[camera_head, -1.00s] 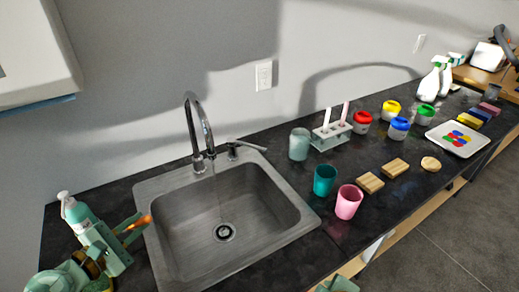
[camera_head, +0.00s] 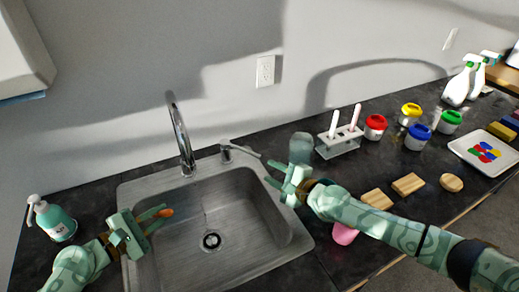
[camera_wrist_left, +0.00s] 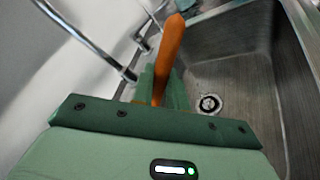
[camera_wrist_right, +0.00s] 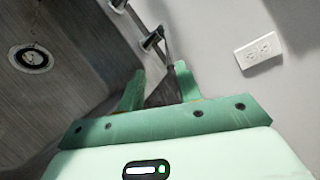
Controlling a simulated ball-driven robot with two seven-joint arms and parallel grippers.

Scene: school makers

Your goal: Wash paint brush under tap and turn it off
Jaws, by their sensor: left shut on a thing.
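The paint brush (camera_head: 165,212) shows its orange end between the fingers of my left gripper (camera_head: 152,217), which is shut on it at the sink's left side. It also shows in the left wrist view (camera_wrist_left: 169,52); its bristles cannot be made out. The metal tap (camera_head: 180,135) arches at the back of the sink (camera_head: 185,245). Its lever (camera_head: 240,151) points right from a separate base. My right gripper (camera_head: 276,175) is open and empty at the sink's right edge, in front of the lever, apart from it. A faint streak above the drain may be water.
A soap bottle (camera_head: 52,219) stands left of the sink. A glass jar (camera_head: 301,148) and a brush rack (camera_head: 338,145) stand just behind my right arm. A pink cup (camera_head: 345,234) is partly hidden under that arm.

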